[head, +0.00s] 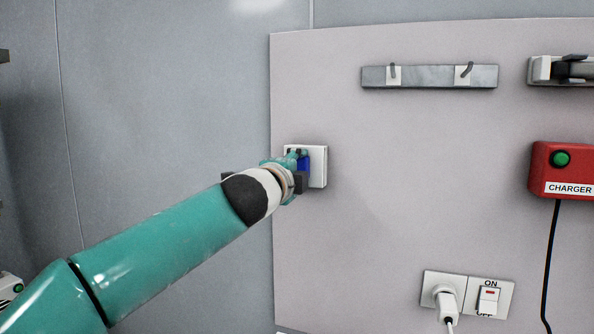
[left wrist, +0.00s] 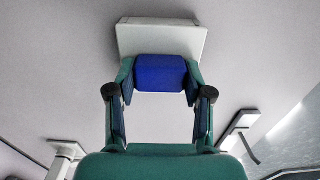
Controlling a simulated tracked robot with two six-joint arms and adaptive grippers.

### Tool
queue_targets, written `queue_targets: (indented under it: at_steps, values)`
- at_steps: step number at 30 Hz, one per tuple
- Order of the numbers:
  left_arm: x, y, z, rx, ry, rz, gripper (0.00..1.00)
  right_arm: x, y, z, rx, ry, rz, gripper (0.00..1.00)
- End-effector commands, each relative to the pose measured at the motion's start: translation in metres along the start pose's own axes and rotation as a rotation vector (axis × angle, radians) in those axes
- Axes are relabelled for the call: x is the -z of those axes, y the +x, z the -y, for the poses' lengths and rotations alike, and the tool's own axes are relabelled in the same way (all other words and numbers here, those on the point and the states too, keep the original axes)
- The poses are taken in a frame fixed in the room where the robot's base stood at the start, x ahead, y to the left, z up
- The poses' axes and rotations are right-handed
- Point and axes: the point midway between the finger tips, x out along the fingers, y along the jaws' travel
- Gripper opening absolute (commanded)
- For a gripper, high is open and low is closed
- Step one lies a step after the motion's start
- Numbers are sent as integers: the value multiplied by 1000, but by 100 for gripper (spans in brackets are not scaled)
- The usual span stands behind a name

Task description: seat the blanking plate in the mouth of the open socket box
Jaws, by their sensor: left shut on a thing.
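A white square fitting (head: 318,165), which looks like the socket box, is mounted near the left edge of the pale board. My left gripper (head: 302,165) is in front of it, shut on a blue block. In the left wrist view, the blue block (left wrist: 160,73) lies between the fingertips of my left gripper (left wrist: 160,80). It looks like the grip of the blanking plate. A white square face (left wrist: 160,38) shows just behind it. I cannot tell plate from box there, nor whether they touch. The box mouth is hidden. My right gripper is not in view.
The pale board (head: 400,200) is clear around the fitting. A hook rail (head: 430,77) is above right. A red charger (head: 562,170) with a black cable is at far right. A plugged socket (head: 444,298) and an ON/OFF switch (head: 489,297) are below right.

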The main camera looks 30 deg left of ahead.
Motion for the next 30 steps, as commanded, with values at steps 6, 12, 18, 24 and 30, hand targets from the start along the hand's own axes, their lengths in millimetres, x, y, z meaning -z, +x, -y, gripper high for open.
queue_targets:
  at_steps: [6,12,18,24,30]
  values:
    - [0,6,0,0,0,-1,15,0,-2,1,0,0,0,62]
    - [0,6,0,0,0,0,15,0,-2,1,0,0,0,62]
    - [0,6,0,-1,0,0,74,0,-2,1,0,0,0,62]
    - [0,6,0,-1,0,0,80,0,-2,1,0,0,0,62]
    - [0,4,0,-1,0,0,80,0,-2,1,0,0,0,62]
